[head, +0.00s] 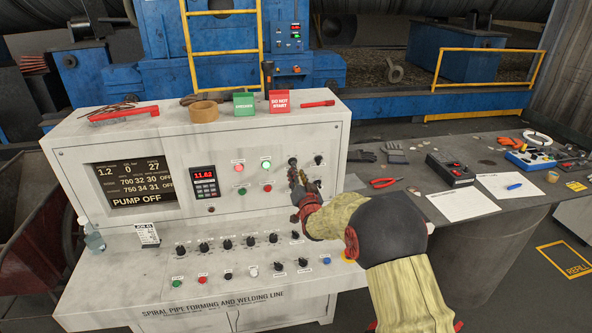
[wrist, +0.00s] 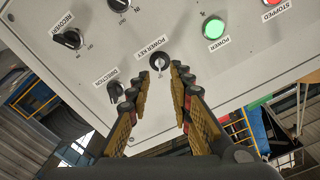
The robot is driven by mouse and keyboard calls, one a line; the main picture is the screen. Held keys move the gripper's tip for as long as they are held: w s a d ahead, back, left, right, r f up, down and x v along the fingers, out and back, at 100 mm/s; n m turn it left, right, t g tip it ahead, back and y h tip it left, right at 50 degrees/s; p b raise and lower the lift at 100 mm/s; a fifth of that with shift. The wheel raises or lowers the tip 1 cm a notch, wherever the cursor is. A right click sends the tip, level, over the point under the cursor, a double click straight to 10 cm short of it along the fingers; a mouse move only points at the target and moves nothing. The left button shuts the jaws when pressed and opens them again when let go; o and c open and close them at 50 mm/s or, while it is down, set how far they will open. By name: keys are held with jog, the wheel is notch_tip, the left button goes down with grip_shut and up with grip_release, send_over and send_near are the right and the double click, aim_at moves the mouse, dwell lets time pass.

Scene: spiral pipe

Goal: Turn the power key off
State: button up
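My gripper (wrist: 161,72) is open, with one finger on each side just short of the key in that view. Nothing is held between the fingers. I cannot tell how far the tips are from the panel. In the head view my gripper (head: 297,170) is up against the right part of the console's upright face and covers the area of the key, so the key is not clear there.
The direction knob (wrist: 115,91) is close to the left finger, and the recovery knob (wrist: 69,40) is farther left. A lit green power lamp (wrist: 213,29) is to the right. The console display (head: 135,184) reads "PUMP OFF". A cluttered grey table (head: 400,222) stands at right.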

jog(key=shift+x, duration=1.8)
grip_shut()
